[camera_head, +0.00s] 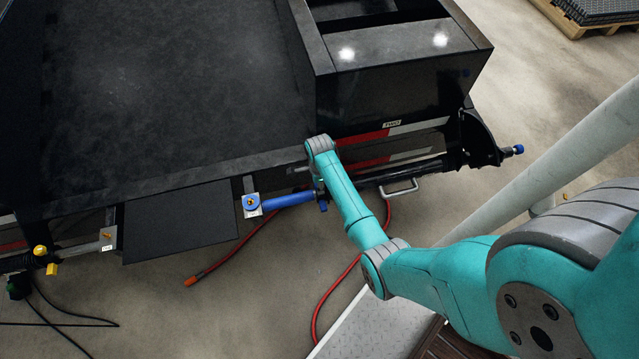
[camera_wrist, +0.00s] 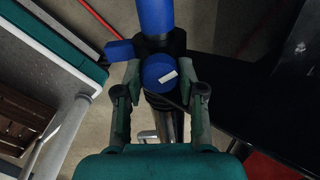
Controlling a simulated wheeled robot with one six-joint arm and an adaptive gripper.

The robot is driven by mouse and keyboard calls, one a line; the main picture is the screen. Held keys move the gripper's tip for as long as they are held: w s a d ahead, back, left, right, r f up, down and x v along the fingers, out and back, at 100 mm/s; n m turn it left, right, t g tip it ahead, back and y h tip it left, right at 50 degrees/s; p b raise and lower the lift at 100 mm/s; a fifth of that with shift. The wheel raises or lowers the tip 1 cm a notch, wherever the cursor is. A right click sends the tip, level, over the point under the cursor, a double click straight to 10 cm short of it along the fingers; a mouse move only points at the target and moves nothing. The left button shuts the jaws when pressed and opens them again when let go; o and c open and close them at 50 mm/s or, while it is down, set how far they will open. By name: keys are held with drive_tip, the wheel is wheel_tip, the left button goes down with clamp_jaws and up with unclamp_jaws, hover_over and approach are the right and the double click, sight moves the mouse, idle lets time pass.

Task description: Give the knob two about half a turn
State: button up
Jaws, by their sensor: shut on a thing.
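In the wrist view a round blue knob (camera_wrist: 154,69) with a white mark across its face sits on a dark fitting. The white mark lies slanted, a little up to the right. My gripper (camera_wrist: 160,74) is shut on this knob, with one finger at each side. In the head view my gripper is mostly hidden by my wrist, at the trailer's front edge beside a blue tube (camera_head: 288,201).
The blue tube also shows beyond the knob in the wrist view (camera_wrist: 153,17), with a blue lever (camera_wrist: 119,50) at its left. A metal handle (camera_head: 400,188) and red hoses (camera_head: 333,287) are near my arm. A diamond-plate step (camera_head: 375,328) lies below.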

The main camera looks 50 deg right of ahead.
drive_tip(key=shift+n, duration=1.5)
drive_tip(key=o, duration=1.1)
drive_tip(key=shift+o, duration=0.2)
drive_tip(key=shift+r, duration=0.1)
wheel_tip(320, 180, up, 12)
